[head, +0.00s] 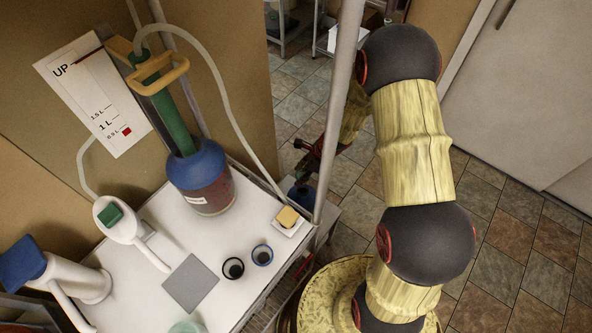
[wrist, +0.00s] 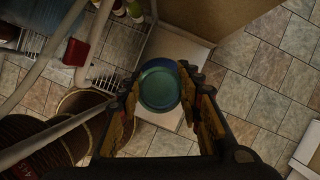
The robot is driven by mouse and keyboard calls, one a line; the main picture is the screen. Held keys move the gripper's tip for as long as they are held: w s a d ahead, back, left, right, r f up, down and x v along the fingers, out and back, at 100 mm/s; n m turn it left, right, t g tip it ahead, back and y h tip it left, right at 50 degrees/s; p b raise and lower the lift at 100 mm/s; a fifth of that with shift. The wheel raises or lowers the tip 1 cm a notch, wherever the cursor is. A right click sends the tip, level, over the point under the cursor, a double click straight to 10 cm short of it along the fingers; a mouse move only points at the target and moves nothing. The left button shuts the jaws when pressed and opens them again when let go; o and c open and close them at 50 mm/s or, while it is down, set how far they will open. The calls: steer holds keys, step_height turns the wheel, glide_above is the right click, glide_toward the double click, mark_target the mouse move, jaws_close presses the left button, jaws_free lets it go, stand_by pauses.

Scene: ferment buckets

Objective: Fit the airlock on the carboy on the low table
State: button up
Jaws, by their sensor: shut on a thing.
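In the wrist view, my gripper (wrist: 160,88) has a finger on either side of a round blue-green thing (wrist: 160,90), and is shut on it. I see it from above, and cannot tell whether it is the airlock or a carboy top. A low pale surface (wrist: 172,46) lies beneath it. In the head view, my gripper (head: 308,163) is small and dark, partly behind a grey post. A dark blue thing (head: 301,194) shows just below it, too small to make out. No separate airlock is clearly visible.
The grey post (head: 340,100) stands between the cart and my arm. Tiled floor is clear at right.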

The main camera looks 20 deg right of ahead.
steer(key=shift+d+f, duration=0.1)
steer(key=shift+f, duration=0.05)
steer(key=b, duration=0.5)
glide_above(298, 188)
steer(key=d, duration=0.1)
steer(key=shift+s+d+f, duration=0.1)
steer(key=shift+s+f, duration=0.05)
steer(key=shift+f, duration=1.2)
steer(key=shift+s+f, duration=0.1)
steer(key=shift+f, duration=1.2)
steer(key=shift+f+b, duration=0.6)
steer(key=shift+f, duration=0.25)
stand_by(0.7)
steer(key=o, duration=1.2)
steer(key=o, duration=0.5)
steer(key=shift+c, duration=0.2)
steer(key=shift+o, duration=1.2)
